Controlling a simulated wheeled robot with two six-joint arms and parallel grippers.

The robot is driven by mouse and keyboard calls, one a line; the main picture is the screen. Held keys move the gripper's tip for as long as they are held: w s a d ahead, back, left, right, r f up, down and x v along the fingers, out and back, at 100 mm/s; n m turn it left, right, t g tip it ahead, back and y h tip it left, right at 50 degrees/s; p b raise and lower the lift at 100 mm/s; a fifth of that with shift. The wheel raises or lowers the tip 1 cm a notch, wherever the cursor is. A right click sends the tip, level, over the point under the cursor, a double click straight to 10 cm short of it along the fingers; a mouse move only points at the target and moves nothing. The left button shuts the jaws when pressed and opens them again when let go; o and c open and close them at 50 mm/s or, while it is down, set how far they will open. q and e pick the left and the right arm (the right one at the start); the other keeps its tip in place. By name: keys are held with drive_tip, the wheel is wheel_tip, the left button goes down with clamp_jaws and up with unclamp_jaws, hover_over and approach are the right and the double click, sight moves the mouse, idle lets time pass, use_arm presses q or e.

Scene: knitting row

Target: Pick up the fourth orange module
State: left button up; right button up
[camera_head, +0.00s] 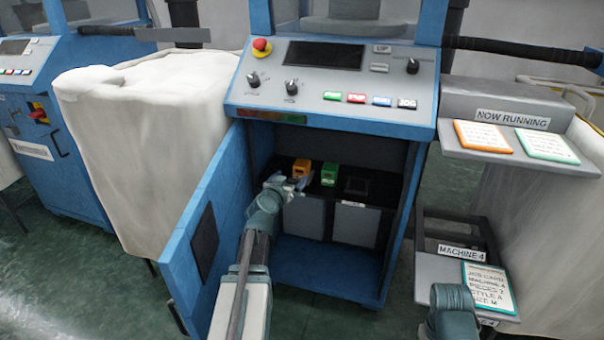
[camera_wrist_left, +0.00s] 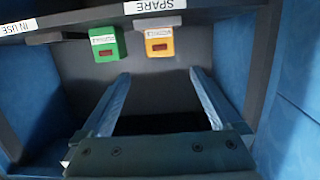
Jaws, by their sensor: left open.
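One orange module (camera_head: 301,167) sits on the dark shelf inside the open blue cabinet; it also shows in the left wrist view (camera_wrist_left: 159,42), under a SPARE label (camera_wrist_left: 155,6). A green module (camera_head: 329,174) sits beside it and also shows in the left wrist view (camera_wrist_left: 107,45). I cannot tell which number the orange module bears. My left gripper (camera_head: 290,184) is in the cabinet opening, just in front of the orange module. In the wrist view its fingers (camera_wrist_left: 160,76) are apart, with nothing between them, and short of the modules. My right gripper is not in view.
The open cabinet door (camera_head: 205,230) stands left of my left arm. An empty dark slot (camera_head: 357,185) lies right of the green module. A control panel (camera_head: 330,85) overhangs the cabinet. Shelves with cards (camera_head: 480,136) stand at the right, and a white fabric-covered bin (camera_head: 150,150) at the left.

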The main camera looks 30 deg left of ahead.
sight(302, 163)
use_arm(q)
drive_tip(key=b+x, duration=0.2)
drive_tip(key=x, duration=1.1)
drive_tip(key=shift+f, duration=0.15)
clamp_jaws()
idle(0.3)
drive_tip(key=shift+r+p, duration=0.4)
drive_tip(key=shift+r, duration=0.25)
wheel_tip(302, 163, up, 3)
drive_tip(key=p, duration=0.3)
drive_tip(key=s+d, duration=0.3)
drive_tip(key=s, duration=0.4)
drive_tip(key=s+d, duration=0.3)
drive_tip(key=s, duration=0.4)
drive_tip(key=shift+s+d+r+p, duration=0.25)
drive_tip(key=shift+d+r+p, duration=0.1)
drive_tip(key=shift+d, duration=0.05)
